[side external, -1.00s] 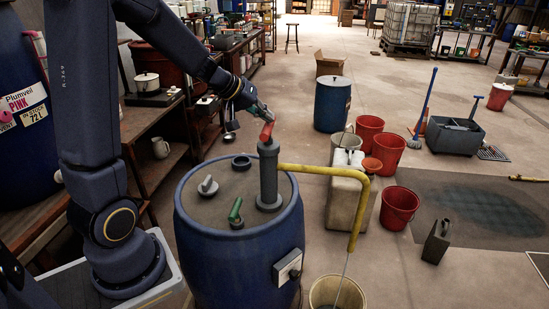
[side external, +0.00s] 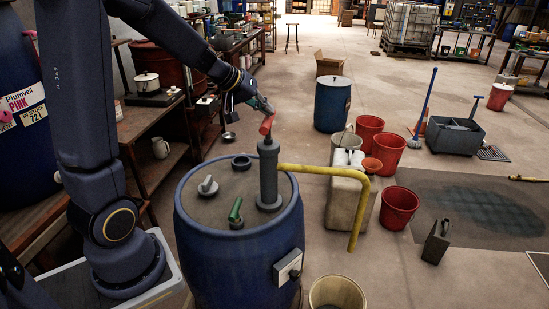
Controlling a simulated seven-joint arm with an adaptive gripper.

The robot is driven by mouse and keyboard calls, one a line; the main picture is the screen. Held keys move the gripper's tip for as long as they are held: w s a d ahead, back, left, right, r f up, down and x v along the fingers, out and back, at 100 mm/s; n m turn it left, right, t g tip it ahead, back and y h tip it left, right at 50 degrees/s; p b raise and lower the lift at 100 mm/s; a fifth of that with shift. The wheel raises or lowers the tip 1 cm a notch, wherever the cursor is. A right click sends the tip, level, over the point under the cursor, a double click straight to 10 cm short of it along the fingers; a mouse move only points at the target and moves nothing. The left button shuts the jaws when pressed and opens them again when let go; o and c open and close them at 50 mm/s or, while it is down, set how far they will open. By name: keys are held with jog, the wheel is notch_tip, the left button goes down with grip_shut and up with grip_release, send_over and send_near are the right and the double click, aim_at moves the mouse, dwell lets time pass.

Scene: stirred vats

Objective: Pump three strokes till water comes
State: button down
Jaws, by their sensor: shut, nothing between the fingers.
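A grey hand pump (side external: 268,175) stands upright on the lid of a blue drum (side external: 238,262). Its short red handle (side external: 267,124) sticks up, tilted, at the top. A yellow spout pipe (side external: 325,170) runs right from the pump and bends down over a cream bucket (side external: 337,292), partly cut off by the lower frame edge. No water shows at the spout end. My gripper (side external: 266,108) is shut and empty at the upper end of the red handle; I cannot tell whether it touches it.
A grey tap knob (side external: 208,185), a green-handled fitting (side external: 236,211) and a dark cap (side external: 241,162) sit on the drum lid. A pale jerrycan (side external: 345,205) and red buckets (side external: 400,207) stand behind the spout. A workbench (side external: 150,130) is at left.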

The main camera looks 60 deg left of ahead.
aim_at(266, 117)
jog(key=shift+r, duration=2.4)
notch_tip(266, 117, up, 6)
jog(key=shift+f, duration=0.1)
